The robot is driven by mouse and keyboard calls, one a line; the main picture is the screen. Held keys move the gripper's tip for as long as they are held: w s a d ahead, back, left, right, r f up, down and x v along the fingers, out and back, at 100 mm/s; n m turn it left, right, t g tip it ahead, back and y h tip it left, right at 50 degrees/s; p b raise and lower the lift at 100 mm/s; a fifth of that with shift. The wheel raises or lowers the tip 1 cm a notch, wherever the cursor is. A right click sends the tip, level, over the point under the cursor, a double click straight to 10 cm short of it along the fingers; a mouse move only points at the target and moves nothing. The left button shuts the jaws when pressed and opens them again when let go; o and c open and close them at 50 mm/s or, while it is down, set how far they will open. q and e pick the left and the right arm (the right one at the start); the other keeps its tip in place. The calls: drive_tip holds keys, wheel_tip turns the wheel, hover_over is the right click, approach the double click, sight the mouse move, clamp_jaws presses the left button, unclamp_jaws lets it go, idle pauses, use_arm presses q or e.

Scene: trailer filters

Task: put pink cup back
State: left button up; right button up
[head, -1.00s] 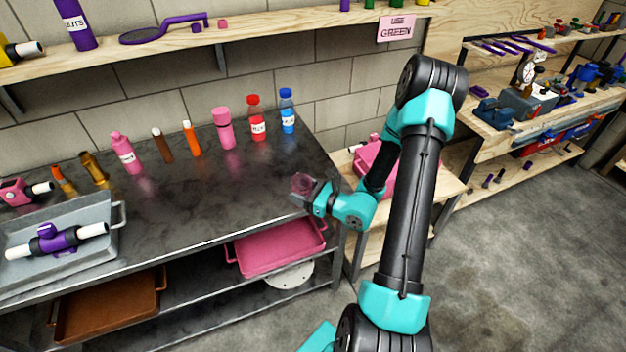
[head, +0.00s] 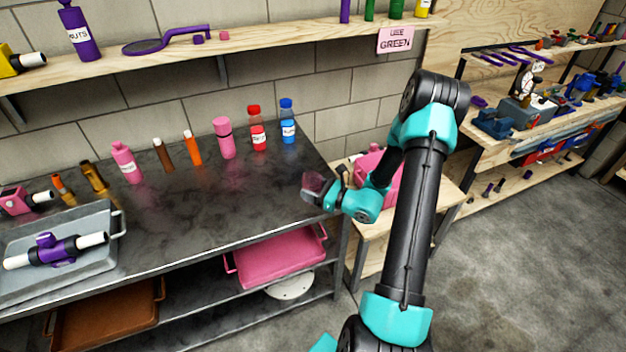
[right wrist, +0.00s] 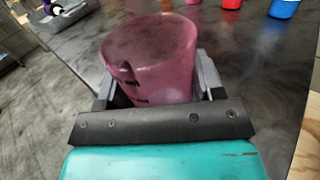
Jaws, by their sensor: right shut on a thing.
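The pink cup (head: 313,184) is translucent and is held in my right gripper (head: 325,192) over the right end of the dark table. In the right wrist view the pink cup (right wrist: 150,55) sits between the two fingers (right wrist: 155,90), which are shut on it, with its open rim showing and dark marks on its side. It looks a little tilted. Whether its base touches the table is hidden. My left gripper does not show.
Bottles stand along the back of the dark table (head: 220,205), including a red one (head: 258,130) and a blue one (head: 288,122). A grey tray (head: 110,250) holds a purple-and-white part. A pink tray (head: 280,258) lies on the lower shelf. The table's middle is clear.

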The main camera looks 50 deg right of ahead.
drive_tip(key=w+d, duration=0.1)
drive_tip(key=d, duration=0.1)
drive_tip(key=w+d, duration=0.4)
drive_tip(key=shift+w+d+f, duration=0.15)
drive_tip(key=shift+w+f, duration=0.1)
drive_tip(key=shift+f, duration=0.15)
drive_tip(key=shift+w, duration=0.1)
drive_tip(key=shift+w+d, duration=0.2)
drive_tip(key=shift+d, duration=0.1)
drive_tip(key=shift+f, duration=1.8)
drive_tip(key=shift+f, duration=0.1)
drive_tip(key=o, duration=1)
